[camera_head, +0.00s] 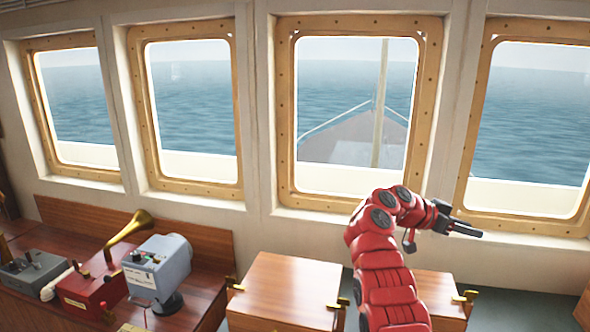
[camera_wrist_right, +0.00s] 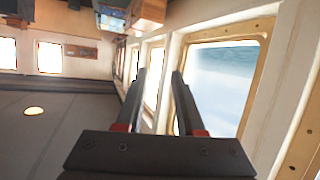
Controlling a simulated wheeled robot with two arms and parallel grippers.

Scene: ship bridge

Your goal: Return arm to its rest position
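My right arm, red with dark joints, rises from the bottom right of the head view and bends over to the right. Its dark right gripper (camera_head: 468,230) points right, in front of the wall below the windows. In the right wrist view the two fingers of this gripper (camera_wrist_right: 159,72) stand apart with nothing between them, so it is open and empty. My left arm and left gripper are not in view.
A wooden cabinet (camera_head: 288,285) with brass latches stands left of my arm, and another cabinet (camera_head: 447,292) behind it. A console with a grey device (camera_head: 160,265), a red box (camera_head: 92,292) and a brass horn (camera_head: 128,230) is at left. Framed windows (camera_head: 360,110) line the wall.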

